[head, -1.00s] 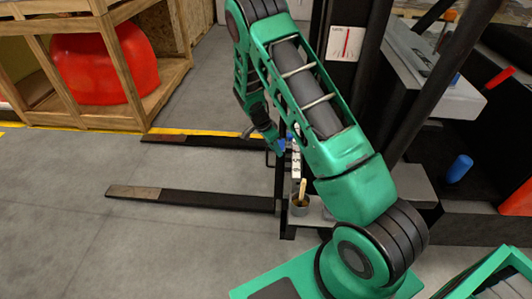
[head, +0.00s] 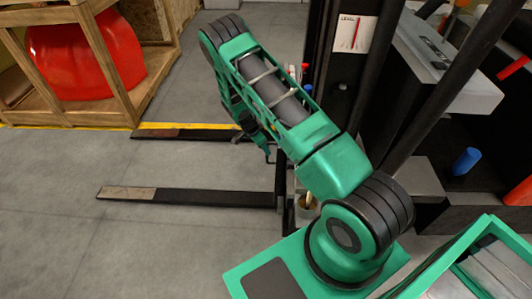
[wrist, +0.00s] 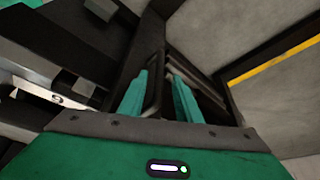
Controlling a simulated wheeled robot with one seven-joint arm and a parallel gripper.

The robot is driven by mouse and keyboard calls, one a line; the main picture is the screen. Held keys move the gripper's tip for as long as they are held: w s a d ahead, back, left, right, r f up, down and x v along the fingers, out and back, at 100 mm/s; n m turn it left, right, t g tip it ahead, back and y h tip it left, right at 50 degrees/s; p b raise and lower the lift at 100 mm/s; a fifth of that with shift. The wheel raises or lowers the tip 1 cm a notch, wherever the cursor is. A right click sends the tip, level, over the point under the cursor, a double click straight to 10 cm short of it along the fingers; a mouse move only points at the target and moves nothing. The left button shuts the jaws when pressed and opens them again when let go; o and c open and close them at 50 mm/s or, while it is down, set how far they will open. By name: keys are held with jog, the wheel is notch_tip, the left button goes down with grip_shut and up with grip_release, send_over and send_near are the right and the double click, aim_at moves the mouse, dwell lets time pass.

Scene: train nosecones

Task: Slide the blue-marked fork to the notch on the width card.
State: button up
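Two dark forks stick out to the left from the forklift in the head view: a far fork (head: 185,133) and a near fork (head: 190,196). Both have brownish tips. I cannot make out a blue mark on either. My gripper hangs at the carriage end of the far fork, mostly hidden by my arm in the head view. In the wrist view my gripper (wrist: 158,98) has its two green fingers apart, with a dark looped handle (wrist: 156,82) between them. I cannot tell whether they touch it. The width card cannot be made out; my arm covers that area.
A card reading LEVEL (head: 356,34) hangs on the mast. A red nosecone (head: 85,55) sits in a wooden crate (head: 62,112) at the upper left. A blue cylinder (head: 466,161) stands at the right. The grey floor left of the forks is clear.

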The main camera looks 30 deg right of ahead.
jog(key=shift+x, duration=2.15)
grip_shut()
jog(key=shift+r, duration=0.1)
